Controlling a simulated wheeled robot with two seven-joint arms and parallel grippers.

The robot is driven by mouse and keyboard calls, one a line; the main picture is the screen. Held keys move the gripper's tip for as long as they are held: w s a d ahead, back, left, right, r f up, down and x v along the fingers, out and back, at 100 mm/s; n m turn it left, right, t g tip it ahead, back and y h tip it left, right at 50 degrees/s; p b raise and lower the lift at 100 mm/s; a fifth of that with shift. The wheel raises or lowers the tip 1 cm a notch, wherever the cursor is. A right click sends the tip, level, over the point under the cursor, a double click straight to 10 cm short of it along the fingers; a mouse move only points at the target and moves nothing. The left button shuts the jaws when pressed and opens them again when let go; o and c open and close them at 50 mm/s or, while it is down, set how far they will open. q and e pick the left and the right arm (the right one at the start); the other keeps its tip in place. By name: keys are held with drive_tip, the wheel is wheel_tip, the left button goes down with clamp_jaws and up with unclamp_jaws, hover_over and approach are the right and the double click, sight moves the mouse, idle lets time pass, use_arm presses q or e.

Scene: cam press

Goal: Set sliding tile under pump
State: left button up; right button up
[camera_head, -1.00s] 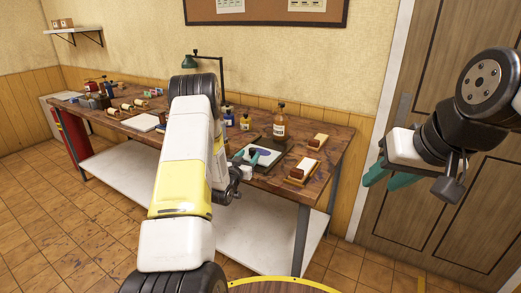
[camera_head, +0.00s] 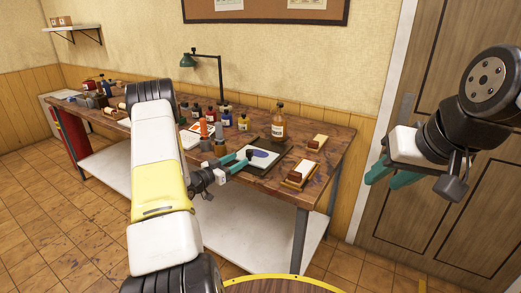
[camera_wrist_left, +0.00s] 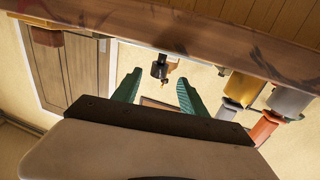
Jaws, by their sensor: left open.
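A flat dark plate with a white face (camera_head: 254,167) and a purple oval (camera_head: 264,154) lies on the bench's right part. A small dark knob-like piece (camera_head: 250,154) shows at its left side. An amber bottle (camera_head: 278,124) stands behind it; I cannot tell which item is the pump. My left gripper (camera_head: 241,160) is open, its green fingers at the plate's left side. In the left wrist view, a black piece with a gold tip (camera_wrist_left: 159,68) shows between and beyond the open fingers (camera_wrist_left: 157,88). My right gripper (camera_head: 383,181) is open and empty, away from the bench.
Bare wood runs along the front edge.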

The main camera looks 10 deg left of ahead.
sight(250, 153)
use_arm(q)
drive_tip(key=x, duration=0.7)
drive_tip(key=shift+w+d, duration=0.1)
drive_tip(key=shift+c, duration=0.2)
clamp_jaws()
idle(1.1)
